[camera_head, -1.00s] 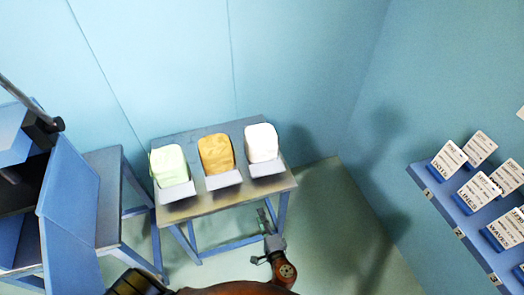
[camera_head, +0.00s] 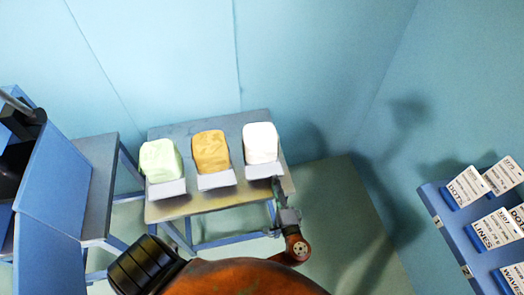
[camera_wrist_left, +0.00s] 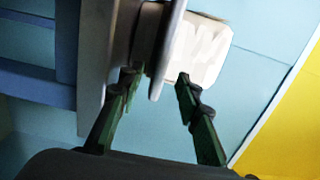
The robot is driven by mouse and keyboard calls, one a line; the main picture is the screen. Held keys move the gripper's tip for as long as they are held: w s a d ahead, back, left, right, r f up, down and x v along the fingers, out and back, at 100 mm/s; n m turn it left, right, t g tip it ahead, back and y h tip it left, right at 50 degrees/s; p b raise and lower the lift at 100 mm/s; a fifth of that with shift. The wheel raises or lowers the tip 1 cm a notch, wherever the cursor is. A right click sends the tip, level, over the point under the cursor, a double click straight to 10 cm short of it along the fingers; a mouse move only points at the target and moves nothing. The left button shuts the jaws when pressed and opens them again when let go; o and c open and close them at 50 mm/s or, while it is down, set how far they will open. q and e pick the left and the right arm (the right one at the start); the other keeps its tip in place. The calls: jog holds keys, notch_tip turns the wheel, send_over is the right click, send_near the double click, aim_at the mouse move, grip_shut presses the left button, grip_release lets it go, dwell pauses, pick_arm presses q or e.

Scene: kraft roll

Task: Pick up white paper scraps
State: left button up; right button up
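A white lump of paper scraps (camera_head: 261,138) sits in the rightmost bin on the small grey table. The bin's grey front plate (camera_head: 263,170) faces me. My left gripper (camera_head: 277,183) is at the right end of that plate, close to the table's right edge. In the left wrist view, its two green fingers (camera_wrist_left: 159,78) are spread apart, with the grey plate (camera_wrist_left: 168,45) near the tips and the white scraps (camera_wrist_left: 200,50) just beyond. I cannot tell whether the fingers touch the plate. My right gripper is not in view.
A yellow-orange lump (camera_head: 211,151) and a pale green lump (camera_head: 160,160) fill the neighbouring bins on the table (camera_head: 220,204). A blue cabinet (camera_head: 48,190) stands at the left. A blue rack with white labelled cards (camera_head: 496,229) stands at the right.

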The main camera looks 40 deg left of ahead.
aim_at(273, 173)
pick_arm(q)
jog(key=shift+w+a, duration=0.3)
jog(key=shift+a, duration=0.05)
jog(key=x, duration=0.4)
jog(key=shift+w+d+b, duration=0.1)
jog(key=shift+w+b, duration=0.05)
jog(key=shift+b, duration=0.15)
jog(key=c, duration=0.6)
grip_shut()
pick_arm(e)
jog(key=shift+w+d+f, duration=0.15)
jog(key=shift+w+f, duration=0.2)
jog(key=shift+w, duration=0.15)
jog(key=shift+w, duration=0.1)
